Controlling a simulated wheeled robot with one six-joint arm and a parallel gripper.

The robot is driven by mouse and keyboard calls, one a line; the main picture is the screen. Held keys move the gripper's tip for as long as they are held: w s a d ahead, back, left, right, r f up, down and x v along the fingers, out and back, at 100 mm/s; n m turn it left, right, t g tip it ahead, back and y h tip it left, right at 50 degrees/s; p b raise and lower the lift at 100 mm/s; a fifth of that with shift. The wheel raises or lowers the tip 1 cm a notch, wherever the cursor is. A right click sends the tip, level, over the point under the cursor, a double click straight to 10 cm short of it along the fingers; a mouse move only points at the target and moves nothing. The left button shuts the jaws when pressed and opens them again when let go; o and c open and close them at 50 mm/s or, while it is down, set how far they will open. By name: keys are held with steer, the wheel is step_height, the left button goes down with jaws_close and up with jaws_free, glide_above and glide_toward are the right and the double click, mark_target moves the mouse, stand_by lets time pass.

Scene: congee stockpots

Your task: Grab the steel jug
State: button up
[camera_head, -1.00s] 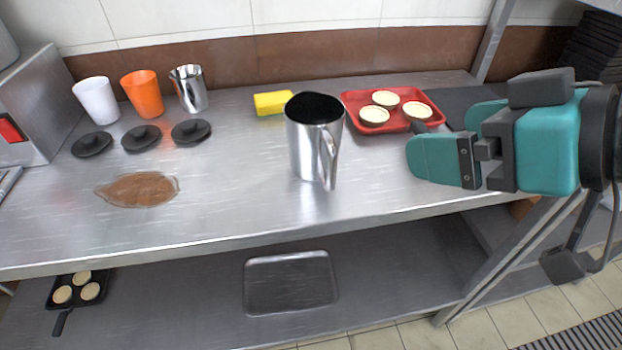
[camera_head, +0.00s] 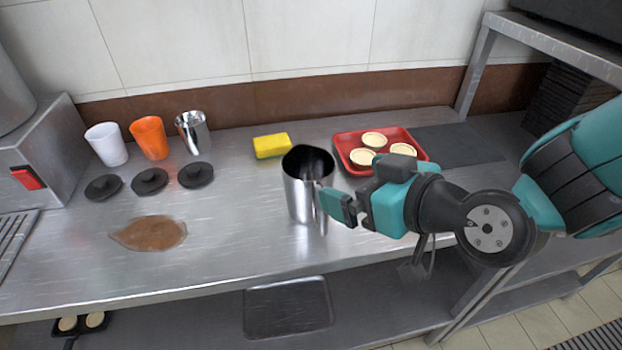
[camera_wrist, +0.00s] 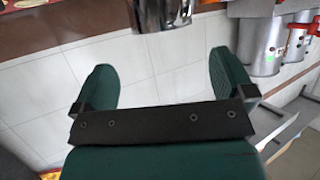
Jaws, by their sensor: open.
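The steel jug (camera_head: 299,190) stands upright on the steel counter, its dark open top facing up and its handle toward the front right. My gripper (camera_head: 338,206) is just right of the jug at its handle side, with teal fingers pointing left toward it. In the wrist view the two fingers (camera_wrist: 160,75) are spread apart with nothing between them. The lower part of the jug (camera_wrist: 162,12) shows at the top edge there, beyond the fingertips. In the head view one finger overlaps the handle area, and I cannot tell whether it touches.
A red tray (camera_head: 343,142) with small tarts lies behind my gripper. A yellow sponge (camera_head: 271,146) lies behind the jug. White, orange and steel cups (camera_head: 193,133) and black lids (camera_head: 195,175) stand left. A brown spill (camera_head: 150,233) lies front left. Clear counter separates it from the jug.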

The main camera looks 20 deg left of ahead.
mark_target(320, 171)
steer(key=p+x, duration=0.2)
steer(key=x, duration=0.7)
steer(key=shift+p, duration=0.3)
steer(key=shift+r, duration=0.1)
steer(key=c, duration=0.9)
steer(key=shift+c, duration=0.2)
